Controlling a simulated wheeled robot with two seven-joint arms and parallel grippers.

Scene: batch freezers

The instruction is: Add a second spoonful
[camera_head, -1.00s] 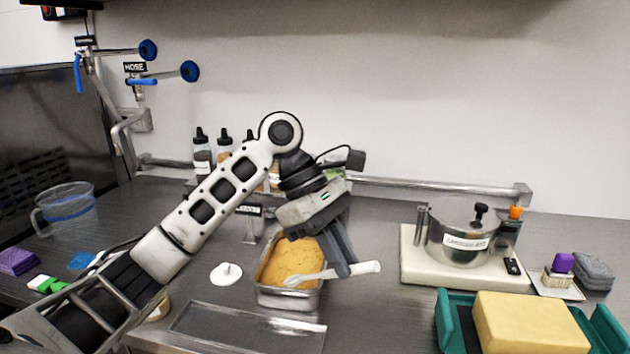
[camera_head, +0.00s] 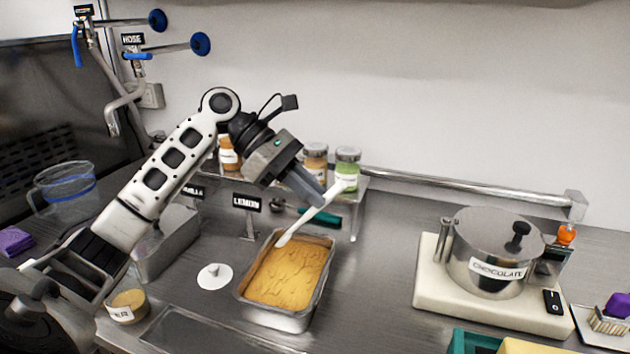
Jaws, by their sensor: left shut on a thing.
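My left gripper (camera_head: 312,196) is shut on a white spoon (camera_head: 318,213), up and to the right of the metal pan. The spoon slants down to the left. Its lower end is over the far edge of the yellow-orange filling (camera_head: 290,272) in the metal pan (camera_head: 327,268). I cannot tell whether it touches the filling or whether it carries anything. A "LEMON" sign (camera_head: 247,203) stands behind the pan. My right gripper is not in view.
Jars (camera_head: 347,166) stand on a rear shelf. A round white disc (camera_head: 215,276) lies left of the pan. A "CHOCOLATE" pot (camera_head: 490,250) on a cream base is at the right. A measuring jug (camera_head: 65,190) is at the far left. The counter between pan and pot is clear.

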